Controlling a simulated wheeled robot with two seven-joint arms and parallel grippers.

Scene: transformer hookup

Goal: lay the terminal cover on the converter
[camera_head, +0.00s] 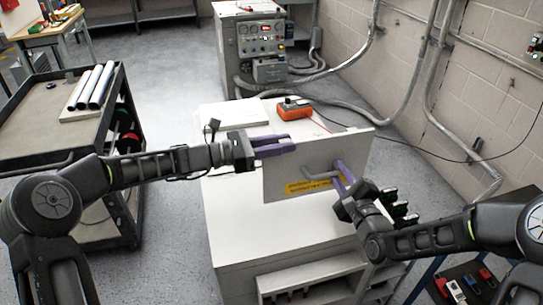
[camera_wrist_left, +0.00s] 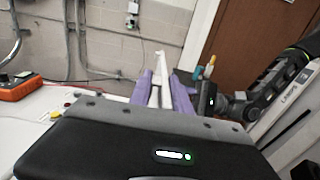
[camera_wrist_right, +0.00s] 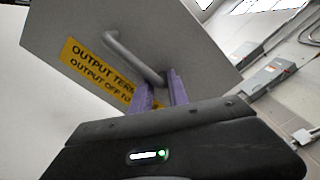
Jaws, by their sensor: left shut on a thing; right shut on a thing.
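The terminal cover (camera_head: 318,160) is a flat grey panel with a bar handle and a yellow warning label, held upright and tilted above a white cabinet. My left gripper (camera_head: 275,146) is shut on its left edge; the left wrist view shows the cover edge-on as a pale strip (camera_wrist_left: 160,68) between purple fingers (camera_wrist_left: 162,88). My right gripper (camera_head: 345,175) is shut on the handle, also seen in the right wrist view (camera_wrist_right: 134,60). Small coloured knobs (camera_wrist_left: 56,115) show in the left wrist view.
An orange meter (camera_head: 294,109) lies behind the cover. The white cabinet's front top (camera_head: 240,215) is clear. A black cart (camera_head: 45,120) with pale tubes stands at left. A grey machine with gauges (camera_head: 262,45) and conduits stand at the back.

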